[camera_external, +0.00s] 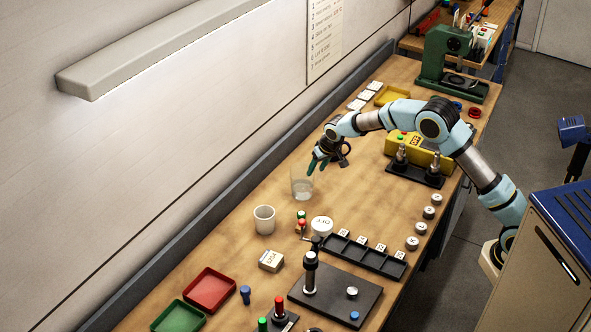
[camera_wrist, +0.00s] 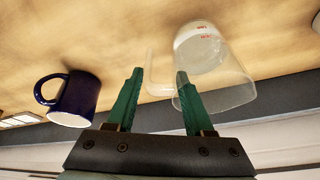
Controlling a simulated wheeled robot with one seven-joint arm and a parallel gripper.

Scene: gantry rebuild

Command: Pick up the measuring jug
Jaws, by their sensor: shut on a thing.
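The measuring jug (camera_external: 302,186) is a clear, see-through vessel at the middle of the bench in the external view. In the wrist view the jug (camera_wrist: 228,88) shows red marks and a clear handle on its left side. My gripper (camera_external: 313,166) reaches down to the jug's rim side from the upper right. In the wrist view its green fingers (camera_wrist: 158,75) stand on either side of the handle, the right finger overlapping the jug wall. It is shut on the jug. I cannot tell whether the jug's base touches the bench.
A dark blue mug (camera_wrist: 75,98) is left of the fingers in the wrist view. A black compartment rack (camera_external: 362,258), a red tray (camera_external: 209,290) and a yellow box (camera_external: 402,146) are also on the bench.

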